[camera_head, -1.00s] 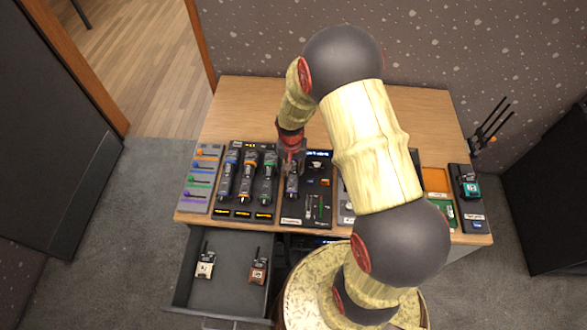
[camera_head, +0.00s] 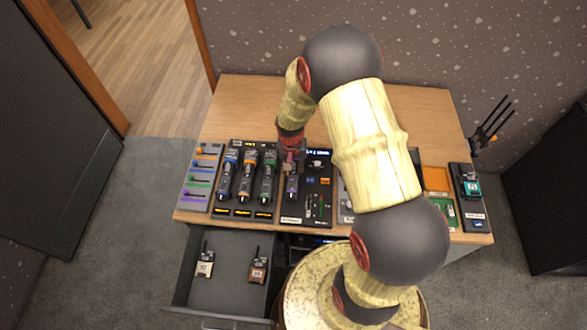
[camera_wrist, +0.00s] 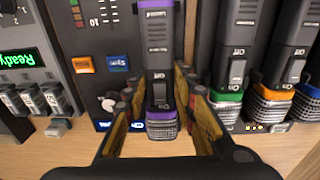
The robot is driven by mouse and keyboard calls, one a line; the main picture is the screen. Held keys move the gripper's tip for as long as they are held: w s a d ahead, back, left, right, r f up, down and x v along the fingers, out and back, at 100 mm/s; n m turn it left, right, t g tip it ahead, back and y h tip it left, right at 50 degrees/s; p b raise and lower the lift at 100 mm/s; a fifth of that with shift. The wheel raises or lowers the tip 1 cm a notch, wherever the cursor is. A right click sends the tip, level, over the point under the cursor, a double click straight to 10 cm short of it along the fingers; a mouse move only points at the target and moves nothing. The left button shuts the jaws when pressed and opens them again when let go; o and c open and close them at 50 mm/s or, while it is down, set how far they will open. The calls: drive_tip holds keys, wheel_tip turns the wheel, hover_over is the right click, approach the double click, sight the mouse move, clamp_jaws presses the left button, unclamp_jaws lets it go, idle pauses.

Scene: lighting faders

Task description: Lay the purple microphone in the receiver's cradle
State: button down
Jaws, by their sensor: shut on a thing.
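The purple microphone (camera_head: 292,187) is at the left side of the black receiver (camera_head: 318,208), lengthwise along it. In the wrist view the purple microphone (camera_wrist: 158,60) has purple rings and a mesh head at the bottom of the picture. My gripper (camera_head: 291,162) is shut on its body near the head; in the wrist view my gripper's (camera_wrist: 160,95) fingers stand on both sides of it. The cradle is mostly hidden under the microphone, and I cannot tell whether the microphone rests fully in it.
Blue (camera_head: 227,175), orange (camera_head: 247,175) and green (camera_head: 268,177) microphones lie in a rack to the left. A fader panel (camera_head: 201,178) is at the desk's left end. An open drawer (camera_head: 227,288) holds two small packs. The desk's back strip (camera_head: 245,95) is clear.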

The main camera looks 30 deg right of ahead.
drive_tip(key=shift+f, duration=0.1)
idle(0.3)
drive_tip(key=c, duration=1.4)
unclamp_jaws()
drive_tip(key=shift+c, duration=1.1)
drive_tip(key=shift+c, duration=0.7)
drive_tip(key=shift+r+p, duration=1.95)
drive_tip(key=shift+r, duration=1.05)
